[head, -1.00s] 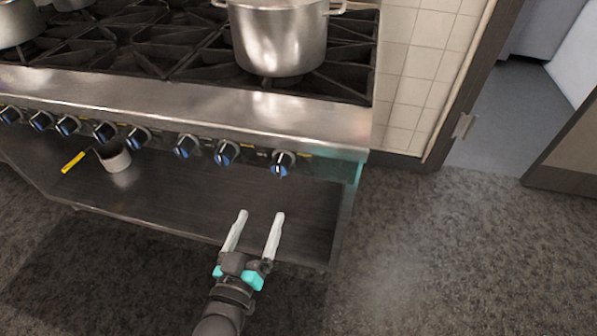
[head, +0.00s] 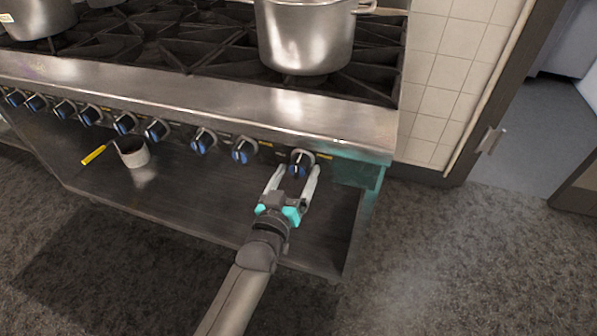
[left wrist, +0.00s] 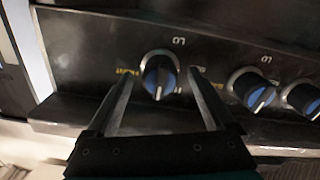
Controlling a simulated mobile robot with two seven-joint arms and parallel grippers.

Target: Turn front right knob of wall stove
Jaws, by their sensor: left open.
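The wall stove (head: 250,105) has a steel front with a row of black and blue knobs. The front right knob (head: 301,162) is the rightmost one in the head view. It also shows in the left wrist view (left wrist: 159,76), between the two fingers. My left gripper (head: 293,174) is open, with one fingertip on each side of this knob. In the left wrist view (left wrist: 160,80) gaps show between the fingers and the knob, and I cannot tell if they touch. My right gripper is not in view.
A large steel pot (head: 306,38) stands on the right burners. A small pan with a yellow handle (head: 133,152) sits on the lower shelf. Neighbouring knobs (head: 243,151) are close to the left. Free floor (head: 440,260) lies to the right, by a doorway.

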